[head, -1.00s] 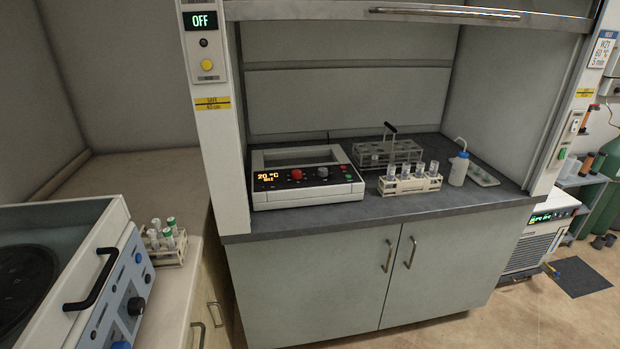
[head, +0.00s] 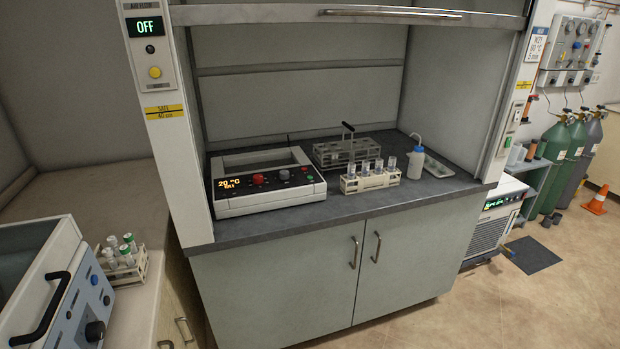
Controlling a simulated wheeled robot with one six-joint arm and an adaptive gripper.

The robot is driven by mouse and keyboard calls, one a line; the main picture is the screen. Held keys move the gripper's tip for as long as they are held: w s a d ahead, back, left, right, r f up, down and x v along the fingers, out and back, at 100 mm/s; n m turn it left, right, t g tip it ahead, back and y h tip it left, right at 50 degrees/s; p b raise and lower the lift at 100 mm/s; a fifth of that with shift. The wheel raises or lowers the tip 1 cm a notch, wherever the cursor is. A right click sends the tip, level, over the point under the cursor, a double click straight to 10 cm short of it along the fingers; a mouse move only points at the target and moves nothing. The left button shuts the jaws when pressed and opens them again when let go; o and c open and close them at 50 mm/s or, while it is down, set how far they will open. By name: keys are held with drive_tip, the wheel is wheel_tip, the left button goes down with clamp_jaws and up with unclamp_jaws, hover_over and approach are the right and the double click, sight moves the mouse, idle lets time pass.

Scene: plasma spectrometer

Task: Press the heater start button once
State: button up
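The heater block (head: 268,199) sits on the left of the fume hood worktop, a white box with an open rectangular well on top. Its dark front panel carries a display (head: 229,184) reading 20 °C, with a smaller line below it. A red knob or button (head: 258,179) and a grey one (head: 284,175) stand on the panel, with small coloured buttons near its right end. Which of these is the start button is too small to read. My gripper is not in view.
The hood sash is raised. A rack of tubes (head: 369,182), an empty-looking rack (head: 345,152) and a wash bottle (head: 416,163) stand right of the heater. The airflow panel (head: 145,27) on the left post reads OFF. The floor (head: 480,318) at lower right is clear.

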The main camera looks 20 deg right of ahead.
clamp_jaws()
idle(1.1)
